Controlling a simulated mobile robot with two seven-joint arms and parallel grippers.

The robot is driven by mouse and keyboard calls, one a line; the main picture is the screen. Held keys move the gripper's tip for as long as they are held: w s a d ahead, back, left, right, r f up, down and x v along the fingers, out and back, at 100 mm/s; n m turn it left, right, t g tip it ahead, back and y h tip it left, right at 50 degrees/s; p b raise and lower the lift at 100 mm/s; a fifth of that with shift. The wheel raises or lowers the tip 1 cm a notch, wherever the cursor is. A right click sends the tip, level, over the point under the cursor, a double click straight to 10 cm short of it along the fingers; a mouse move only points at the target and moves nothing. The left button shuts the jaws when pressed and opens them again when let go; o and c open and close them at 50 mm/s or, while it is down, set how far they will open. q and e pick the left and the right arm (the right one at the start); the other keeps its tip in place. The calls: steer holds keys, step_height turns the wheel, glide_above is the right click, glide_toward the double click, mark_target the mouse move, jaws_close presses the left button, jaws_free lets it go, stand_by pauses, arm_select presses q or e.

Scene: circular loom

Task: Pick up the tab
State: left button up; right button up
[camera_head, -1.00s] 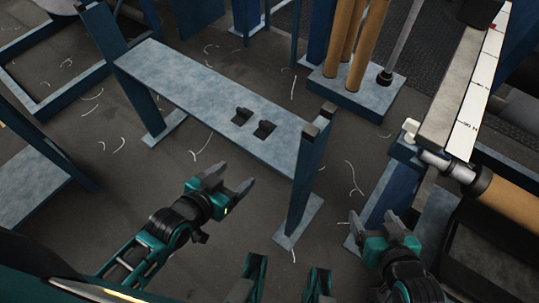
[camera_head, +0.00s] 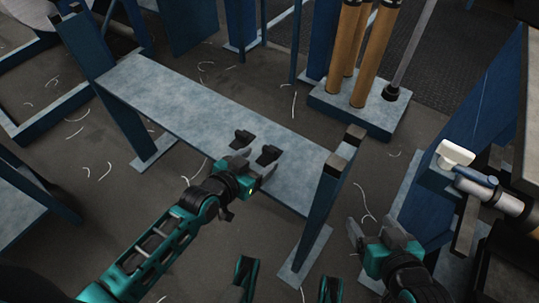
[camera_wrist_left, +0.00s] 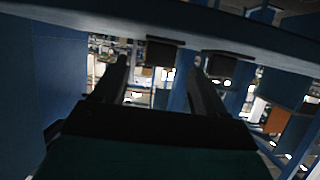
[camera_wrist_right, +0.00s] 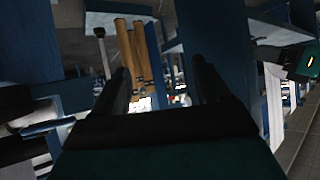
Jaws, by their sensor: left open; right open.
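Two small dark blocks, a left one (camera_head: 243,138) and a right one (camera_head: 268,155), sit on the grey-blue bench top; I cannot tell for certain which is the tab. My left gripper (camera_head: 257,164) is open and empty at the bench's front edge, close to the blocks. In the left wrist view, two dark blocks (camera_wrist_left: 164,54) (camera_wrist_left: 222,67) show beyond the fingers, along the edge of a blue plank. My right gripper (camera_head: 373,234) is open and empty, low, right of the bench's right post.
The bench (camera_head: 180,100) has a tall post (camera_head: 326,200) at its right. Brown rollers (camera_head: 370,55) stand on a base behind. A white piece (camera_head: 455,154) sits on a blue frame at the right. The dark floor has scattered pale threads.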

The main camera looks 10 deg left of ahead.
mark_target(267, 153)
arm_select(q)
steer(key=b+x, duration=0.1)
steer(key=x, duration=0.3)
steer(key=shift+f+b, duration=0.15)
steer(key=shift+b, duration=0.2)
steer(key=shift+w, duration=0.25)
steer(key=c, duration=1.2)
steer(key=shift+r+p, duration=0.45)
steer(key=shift+r, duration=0.3)
step_height(267, 153, up, 19)
steer(key=p, duration=0.7)
steer(key=shift+f+p, duration=0.2)
steer(key=shift+p, duration=0.1)
arm_select(e)
steer(key=shift+r, duration=2.8)
